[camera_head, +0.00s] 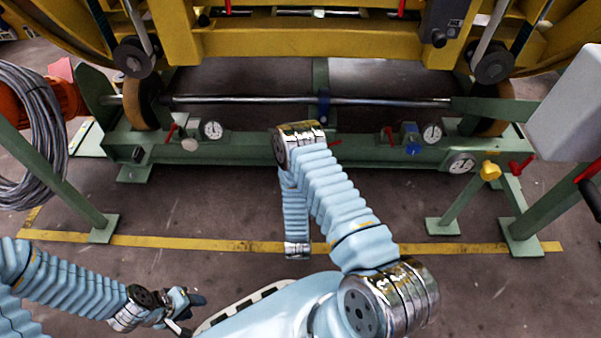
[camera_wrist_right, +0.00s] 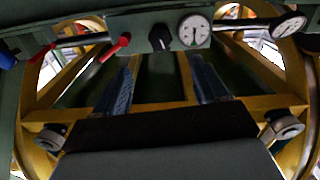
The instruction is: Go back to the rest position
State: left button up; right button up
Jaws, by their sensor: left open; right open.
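In the head view my left gripper (camera_head: 189,313) is low at the left, above bare floor, with its jaws apart and nothing seen between them. My right arm reaches forward over the middle of the floor and bends down at a shiny joint; its gripper is hidden from the head camera. In the right wrist view two bluish fingers of my right gripper (camera_wrist_right: 163,86) stand well apart with nothing held between them. The ring inverter's yellow frame (camera_head: 300,42) fills the top of the head view, above its green base (camera_head: 255,152).
Green legs stand at both sides, and coiled cable (camera_head: 38,130) hangs at the left. A grey box (camera_head: 580,105) juts in at the right.

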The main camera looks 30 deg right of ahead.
jog(key=shift+s, duration=0.2)
jog(key=shift+r, duration=0.1)
dwell(0.4)
jog(key=s+a+r+n+g+y+p, duration=0.1)
jog(key=s+a+r+g+y+p, duration=0.3)
jog(key=s+a+g+y+p, duration=0.1)
jog(key=s+a+r+n+g+y+p, duration=0.2)
jog(key=s+a+r+g+y+p, duration=0.2)
jog(key=s+a, duration=0.8)
jog(key=a+g+y+p, duration=0.1)
jog(key=g+y+p, duration=0.1)
jog(key=g+y, duration=0.2)
jog(key=shift+s+a+r+g, duration=0.2)
jog(key=shift+g, duration=0.6)
